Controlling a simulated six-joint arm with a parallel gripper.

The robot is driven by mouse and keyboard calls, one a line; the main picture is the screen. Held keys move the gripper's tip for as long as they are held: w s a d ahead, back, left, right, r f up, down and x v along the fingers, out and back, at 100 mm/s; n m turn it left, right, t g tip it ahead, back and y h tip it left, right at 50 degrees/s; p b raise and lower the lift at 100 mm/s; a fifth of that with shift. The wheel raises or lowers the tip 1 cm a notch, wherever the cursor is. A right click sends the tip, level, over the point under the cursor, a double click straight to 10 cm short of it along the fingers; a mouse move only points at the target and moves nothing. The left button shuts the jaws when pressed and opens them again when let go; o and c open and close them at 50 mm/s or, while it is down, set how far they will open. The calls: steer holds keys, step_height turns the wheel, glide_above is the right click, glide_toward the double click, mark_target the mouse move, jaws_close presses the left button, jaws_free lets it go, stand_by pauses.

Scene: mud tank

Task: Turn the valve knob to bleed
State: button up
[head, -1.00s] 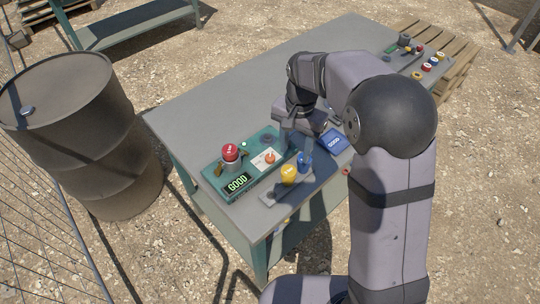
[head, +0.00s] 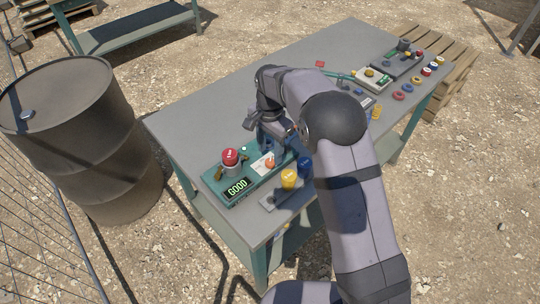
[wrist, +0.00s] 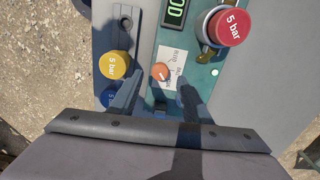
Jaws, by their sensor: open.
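The valve knob (wrist: 159,71) is small, round and orange, on a white label (wrist: 172,57) with small print that I cannot read surely. The label is on the teal panel (wrist: 202,88). In the head view the knob (head: 270,163) shows just in front of my gripper (head: 274,150). In the wrist view my gripper (wrist: 161,86) is open and empty, its fingers on either side of the knob's near side. I cannot tell how high the fingertips are above the panel or whether they touch it. Which way the knob points is unclear.
A yellow "5 bar" cap (wrist: 115,65) and a blue cap (wrist: 109,97) stand left of the panel. A rusty barrel (head: 75,140) stands left of the table.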

mark_target(270, 161)
steer(key=shift+f+p, duration=0.55)
steer(key=shift+f, duration=1.45)
steer(key=c, duration=1)
